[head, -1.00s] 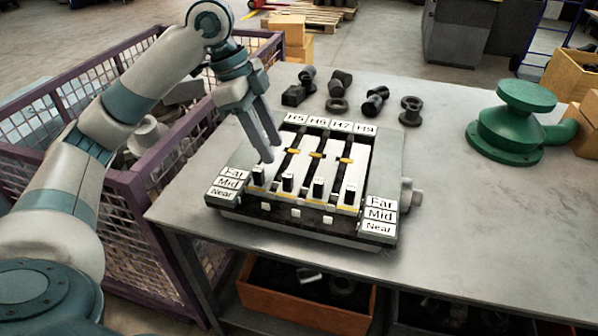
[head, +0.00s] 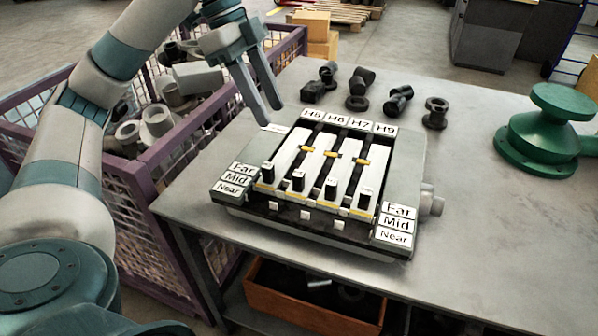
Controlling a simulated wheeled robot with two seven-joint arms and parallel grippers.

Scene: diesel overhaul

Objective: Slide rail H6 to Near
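The slide panel (head: 232,207) lies on the table with several white rails side by side, marked H5 to H9 at the far end. Rail H6 (head: 312,166) is second from the left, under its H6 label (head: 337,120). Its black knob (head: 298,180) stands upright near the front, roughly in a row with the other knobs. I cannot tell exactly which mark it lines up with. Near labels sit at the left (head: 228,187) and right (head: 394,237). My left gripper (head: 271,114) is above the panel's far left corner, empty, its fingers slightly apart. My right gripper is out of view.
Black fittings (head: 358,88) stand behind the panel. A green flanged part (head: 542,135) is at the right. A purple mesh crate (head: 150,180) full of parts is left of the table. An orange bin (head: 300,300) sits below.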

